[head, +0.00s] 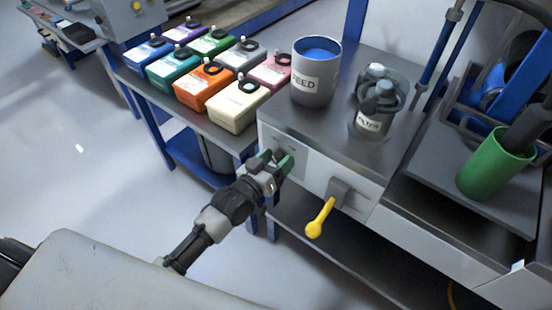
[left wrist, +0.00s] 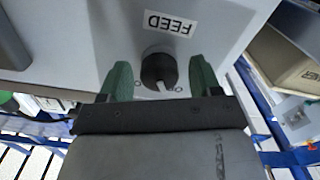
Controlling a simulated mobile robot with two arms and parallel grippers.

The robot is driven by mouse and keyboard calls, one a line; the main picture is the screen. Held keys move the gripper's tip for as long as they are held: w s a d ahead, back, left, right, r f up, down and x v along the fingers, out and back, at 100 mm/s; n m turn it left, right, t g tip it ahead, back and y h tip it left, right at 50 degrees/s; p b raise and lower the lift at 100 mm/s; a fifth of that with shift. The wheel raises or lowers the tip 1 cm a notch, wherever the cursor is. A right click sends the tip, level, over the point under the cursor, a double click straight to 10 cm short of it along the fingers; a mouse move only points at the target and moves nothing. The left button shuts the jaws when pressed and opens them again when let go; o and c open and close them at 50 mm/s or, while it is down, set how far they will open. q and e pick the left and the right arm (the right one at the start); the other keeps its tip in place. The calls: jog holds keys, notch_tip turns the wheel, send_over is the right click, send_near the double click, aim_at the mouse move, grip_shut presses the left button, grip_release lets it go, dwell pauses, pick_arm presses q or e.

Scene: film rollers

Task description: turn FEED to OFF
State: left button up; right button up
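The FEED knob (left wrist: 158,68) is a dark round knob on the light grey front panel (head: 311,170), just by the FEED label (left wrist: 168,22), which reads upside down in the left wrist view. A pale pointer on the knob slants down and right there, near small markings too small to read. My left gripper (head: 277,163) is at the panel in the head view, where its fingers hide most of the knob. In the left wrist view its green fingers (left wrist: 161,80) stand open on both sides of the knob, with gaps. My right gripper is not in view.
A yellow-handled lever (head: 319,217) sticks out of the panel to the right of my left gripper. On top stand a grey can of blue (head: 314,85) and a metal pot (head: 371,122). Several coloured boxes (head: 205,90) fill the table behind. A green cup (head: 490,173) stands right.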

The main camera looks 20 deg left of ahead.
pick_arm(q)
jog(key=shift+s, duration=0.2)
jog(key=v, duration=1)
jog(key=shift+s+p, duration=0.2)
jog(key=shift+p, duration=0.2)
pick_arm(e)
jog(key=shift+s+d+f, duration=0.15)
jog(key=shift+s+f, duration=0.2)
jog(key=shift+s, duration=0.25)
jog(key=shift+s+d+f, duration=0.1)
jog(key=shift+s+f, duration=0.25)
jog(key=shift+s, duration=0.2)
pick_arm(q)
jog(key=shift+a, duration=0.15)
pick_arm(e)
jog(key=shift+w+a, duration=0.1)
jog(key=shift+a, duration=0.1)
